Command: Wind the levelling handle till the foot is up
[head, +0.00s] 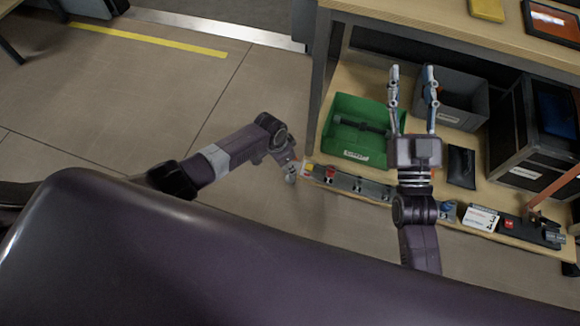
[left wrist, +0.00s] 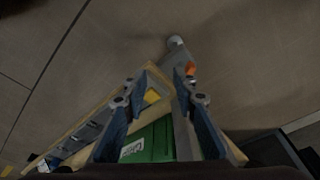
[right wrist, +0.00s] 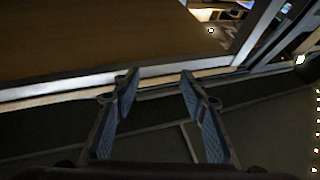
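My left gripper (head: 287,160) hangs over the floor by the lower shelf's left front corner; its fingers are small in the head view. In the left wrist view its fingers (left wrist: 162,84) are apart. A grey bar with a round pale end (left wrist: 175,42) and an orange patch lies beyond them, near the right fingertip; I cannot tell whether they touch. My right gripper (head: 411,88) is open and empty, pointing up before the shelf. An orange-brown lever (head: 556,190) stands by a dark block at the shelf's right front. I cannot tell which part is the levelling handle; no foot shows clearly.
A green bin (head: 355,151), a grey bin (head: 464,114) and a black crate (head: 537,158) stand on the lower shelf (head: 352,80). A strip with small fittings runs along its front edge.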

